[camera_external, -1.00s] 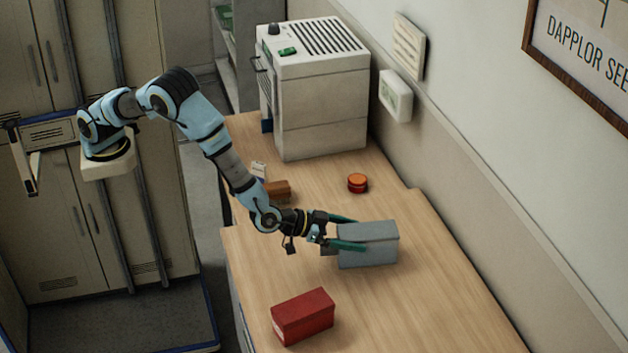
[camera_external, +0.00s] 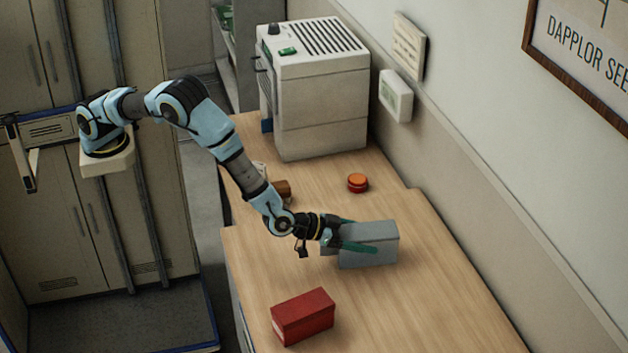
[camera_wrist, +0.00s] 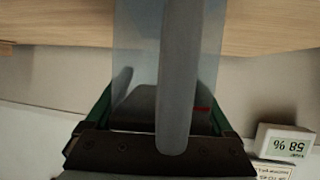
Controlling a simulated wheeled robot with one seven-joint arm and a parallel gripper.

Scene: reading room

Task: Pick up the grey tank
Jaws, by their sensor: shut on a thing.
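The grey tank (camera_external: 370,258) is a box-like grey block on the wooden desk, right of centre. It fills the middle of the wrist view (camera_wrist: 140,55), with a rounded grey bar running along it. My gripper (camera_external: 360,237) has its two green fingers along opposite sides of the tank and is shut on it. The gripper comes in from the left, nearly level. In the wrist view the fingers (camera_wrist: 163,112) flank the tank. The tank appears to rest on the desk; any small gap beneath it cannot be told.
A red box (camera_external: 303,316) lies on the desk (camera_external: 440,305) at the front. An orange-red round item (camera_external: 357,183) and a brown object (camera_external: 283,189), partly behind my arm, lie farther back. A large white machine (camera_external: 318,95) stands at the far end. The wall borders the desk's right.

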